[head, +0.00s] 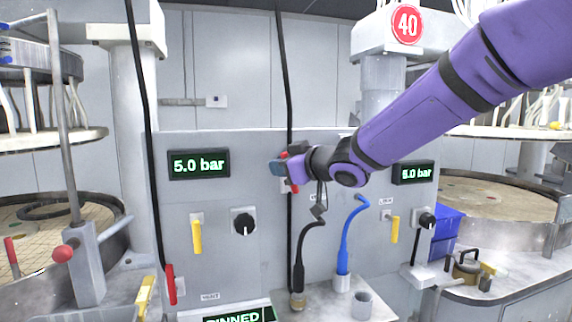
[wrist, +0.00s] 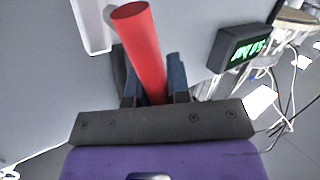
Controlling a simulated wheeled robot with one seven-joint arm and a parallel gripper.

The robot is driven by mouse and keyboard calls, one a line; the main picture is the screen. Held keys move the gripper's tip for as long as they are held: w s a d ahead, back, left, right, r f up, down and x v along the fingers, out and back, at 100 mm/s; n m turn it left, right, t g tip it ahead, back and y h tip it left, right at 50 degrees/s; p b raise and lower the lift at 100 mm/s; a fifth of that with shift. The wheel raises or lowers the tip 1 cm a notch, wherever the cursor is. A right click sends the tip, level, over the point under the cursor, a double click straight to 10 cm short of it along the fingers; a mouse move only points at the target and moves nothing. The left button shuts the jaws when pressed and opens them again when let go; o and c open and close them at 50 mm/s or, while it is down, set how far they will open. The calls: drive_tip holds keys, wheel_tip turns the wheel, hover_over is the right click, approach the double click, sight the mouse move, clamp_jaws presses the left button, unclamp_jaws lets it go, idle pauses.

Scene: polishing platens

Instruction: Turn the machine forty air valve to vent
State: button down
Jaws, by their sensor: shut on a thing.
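A red "40" sign (head: 406,25) marks the column at the upper right. My gripper (head: 279,168) is in front of the grey panel below and left of that sign, by a black line running down the panel. In the wrist view my gripper (wrist: 153,75) is shut on a red lever (wrist: 140,38), which stands between its two fingers and extends past them. In the head view the gripper mostly hides this lever; bits of red (head: 293,187) show beside it. I cannot tell the lever's angle or read a label beside it.
Another red lever (head: 171,284) hangs down at the lower left, near a "VENT" label (head: 210,296). Yellow levers (head: 196,236) (head: 395,229) and black knobs (head: 243,223) (head: 427,220) are on the panel. A blue hose (head: 347,235) rises below my arm.

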drive_tip(key=a+n+h, duration=0.1)
drive_tip(key=f+n+h, duration=0.1)
drive_tip(key=n, duration=0.1)
drive_tip(key=shift+s+a+f+h, duration=0.2)
drive_tip(key=shift+s+a+h, duration=0.05)
drive_tip(key=shift+a+h, duration=0.1)
drive_tip(key=f+n+h, duration=0.1)
drive_tip(key=a+f+n+h, duration=0.1)
drive_tip(key=n+h, duration=0.1)
drive_tip(key=shift+s+a+f, duration=0.1)
drive_tip(key=shift+s, duration=0.1)
drive_tip(key=shift+f+n+h, duration=0.7)
drive_tip(key=shift+h, duration=0.15)
drive_tip(key=shift+f+n+h, duration=0.5)
drive_tip(key=shift+n+h, duration=0.1)
drive_tip(key=shift+h, duration=0.2)
drive_tip(key=shift+f, duration=0.1)
drive_tip(key=c, duration=1.4)
unclamp_jaws()
drive_tip(key=shift+o, duration=0.2)
drive_tip(key=v, duration=1)
drive_tip(key=shift+s, duration=0.4)
